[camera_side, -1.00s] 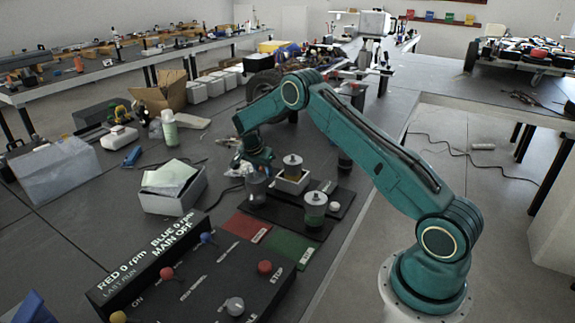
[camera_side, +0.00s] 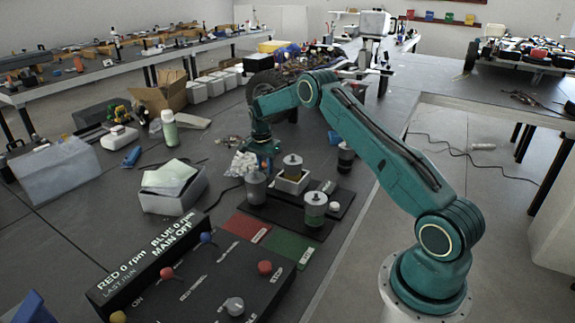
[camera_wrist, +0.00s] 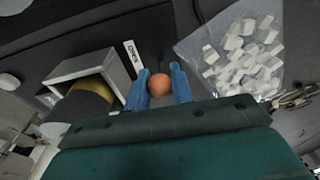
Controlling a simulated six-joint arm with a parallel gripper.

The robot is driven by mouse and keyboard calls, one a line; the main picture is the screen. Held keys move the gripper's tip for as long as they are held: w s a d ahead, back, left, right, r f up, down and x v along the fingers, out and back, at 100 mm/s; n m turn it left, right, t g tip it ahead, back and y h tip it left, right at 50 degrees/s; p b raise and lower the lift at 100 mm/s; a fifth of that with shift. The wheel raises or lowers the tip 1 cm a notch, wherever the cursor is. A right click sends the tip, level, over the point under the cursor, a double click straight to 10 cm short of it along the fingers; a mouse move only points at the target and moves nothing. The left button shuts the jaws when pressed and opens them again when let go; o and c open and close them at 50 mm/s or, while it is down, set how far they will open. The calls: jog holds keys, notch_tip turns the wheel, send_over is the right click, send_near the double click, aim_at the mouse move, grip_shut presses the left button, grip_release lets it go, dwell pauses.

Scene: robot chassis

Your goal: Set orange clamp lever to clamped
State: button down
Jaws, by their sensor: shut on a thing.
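The orange ball knob (camera_wrist: 160,86) of the clamp lever sits between the two blue fingers of my gripper (camera_wrist: 160,71) in the wrist view. My gripper is shut on it. The lever's arm and the rest of the clamp are hidden behind the knob and the gripper body, so I cannot tell the lever's angle.
A clear bag of white pieces (camera_wrist: 243,52) lies right of the fingers in the wrist view. A pale open box (camera_wrist: 117,63) with a yellow-banded jar and a white label (camera_wrist: 133,57) are at left. A black control panel (camera_side: 195,275) stands in front.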

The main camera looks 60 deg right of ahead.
jog(key=shift+w+d+y, duration=0.1)
jog(key=shift+d+y, duration=0.4)
jog(key=shift+y, duration=0.5)
jog(key=shift+d, duration=0.1)
jog(key=c, duration=1.2)
grip_release()
jog(key=shift+r, duration=0.1)
jog(key=shift+c, duration=0.2)
jog(key=shift+d+r, duration=0.1)
jog(key=shift+r, duration=0.05)
notch_tip(320, 180, up, 7)
jog(key=shift+d, duration=0.35)
jog(key=shift+r, duration=0.1)
